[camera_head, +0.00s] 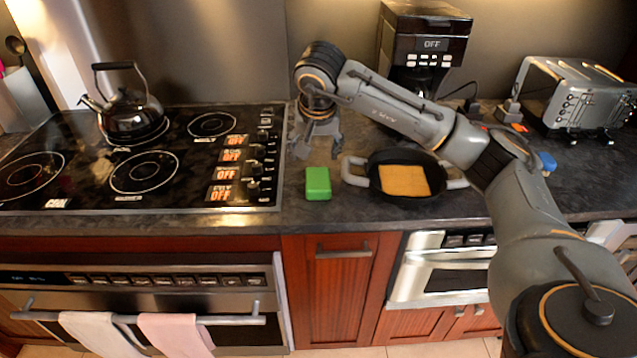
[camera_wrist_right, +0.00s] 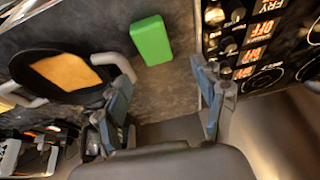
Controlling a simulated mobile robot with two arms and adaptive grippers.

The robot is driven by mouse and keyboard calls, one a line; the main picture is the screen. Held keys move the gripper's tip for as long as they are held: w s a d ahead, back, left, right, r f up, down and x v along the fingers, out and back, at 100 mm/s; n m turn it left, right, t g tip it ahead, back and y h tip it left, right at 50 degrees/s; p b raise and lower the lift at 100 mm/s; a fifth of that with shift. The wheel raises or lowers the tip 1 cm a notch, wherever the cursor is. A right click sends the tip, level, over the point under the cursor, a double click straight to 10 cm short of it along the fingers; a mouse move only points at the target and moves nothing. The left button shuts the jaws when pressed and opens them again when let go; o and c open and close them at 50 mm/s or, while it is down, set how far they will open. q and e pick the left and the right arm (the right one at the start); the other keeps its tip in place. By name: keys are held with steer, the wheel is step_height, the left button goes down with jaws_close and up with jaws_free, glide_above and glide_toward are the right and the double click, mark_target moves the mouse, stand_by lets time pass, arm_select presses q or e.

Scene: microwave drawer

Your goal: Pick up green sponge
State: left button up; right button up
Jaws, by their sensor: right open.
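A green sponge (camera_head: 318,184) lies on the dark countertop between the stove and a black pan. It also shows in the right wrist view (camera_wrist_right: 151,41), near the top middle, beyond the fingertips. My right gripper (camera_head: 317,148) is above the counter, behind the sponge and apart from it. In the right wrist view its two fingers (camera_wrist_right: 164,75) are spread wide with nothing between them. My left gripper is in neither view.
The black pan (camera_head: 380,186) with a yellow-orange slab (camera_head: 404,180) stands right of the sponge. The stove (camera_head: 206,199) with a kettle (camera_head: 131,116) is to the left. A coffee maker (camera_head: 424,45) and toaster (camera_head: 577,92) stand behind. The counter's front edge is close to the sponge.

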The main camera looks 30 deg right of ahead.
steer(key=p, duration=0.1)
glide_above(318, 179)
steer(key=s+a, duration=0.1)
steer(key=s, duration=0.1)
steer(key=f, duration=0.7)
steer(key=shift+w+f, duration=0.2)
steer(key=shift+f, duration=0.05)
steer(key=p+x, duration=0.1)
steer(key=x, duration=0.1)
steer(key=p+x, duration=0.1)
steer(key=x, duration=0.1)
steer(key=shift+s+d+f, duration=0.1)
steer(key=shift+f, duration=0.6)
steer(key=c, duration=0.6)
steer(key=shift+c, duration=0.4)
steer(key=shift+r, duration=0.1)
